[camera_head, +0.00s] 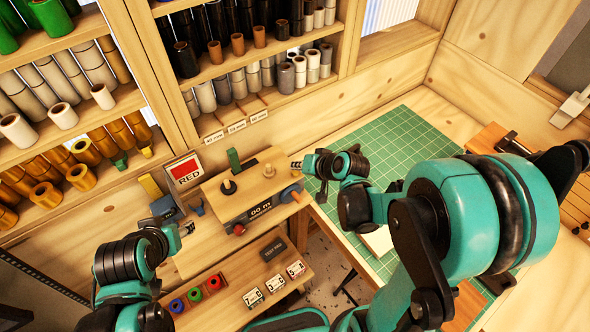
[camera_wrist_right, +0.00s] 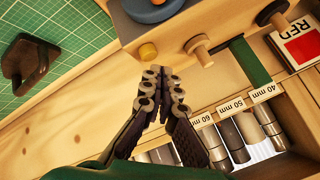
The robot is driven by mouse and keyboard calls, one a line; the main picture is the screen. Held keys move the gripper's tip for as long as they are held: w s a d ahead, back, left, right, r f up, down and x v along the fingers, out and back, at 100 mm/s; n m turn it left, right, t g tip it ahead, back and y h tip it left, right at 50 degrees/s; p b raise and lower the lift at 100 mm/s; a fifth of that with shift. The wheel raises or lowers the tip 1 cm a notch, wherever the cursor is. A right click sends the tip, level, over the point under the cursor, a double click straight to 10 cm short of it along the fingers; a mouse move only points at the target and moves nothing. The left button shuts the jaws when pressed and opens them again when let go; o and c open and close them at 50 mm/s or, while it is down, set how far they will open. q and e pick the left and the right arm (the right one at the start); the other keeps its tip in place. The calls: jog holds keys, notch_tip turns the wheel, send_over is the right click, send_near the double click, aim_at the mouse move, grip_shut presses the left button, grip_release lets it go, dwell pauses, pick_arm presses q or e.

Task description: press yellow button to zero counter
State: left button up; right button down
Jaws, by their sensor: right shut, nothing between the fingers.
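The counter unit (camera_head: 262,209) is a wooden winder with a dark display reading about "00 m", a red knob (camera_head: 239,229) at its left end and a blue round part (camera_head: 290,193) at its right. In the right wrist view, a small yellow button (camera_wrist_right: 148,51) sits on the wood, and the blue part (camera_wrist_right: 150,10) is cut by the top edge. My right gripper (camera_head: 298,165) is shut and empty at the unit's right end; its fingertips (camera_wrist_right: 164,76) point just short of the button, apparently not touching. My left gripper (camera_head: 188,229) is left of the unit; its jaws are unclear.
A red-labelled sign (camera_head: 186,172) is behind the unit. Shelves of rolls line the back. A tray with coloured rings (camera_head: 194,294) is in front.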

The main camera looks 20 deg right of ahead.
aim_at(297, 174)
jog(key=shift+r, duration=0.25)
notch_tip(297, 174, up, 5)
jog(key=p, duration=0.4)
jog(key=shift+f, duration=0.1)
dwell(0.3)
jog(key=shift+f, duration=0.1)
dwell(0.5)
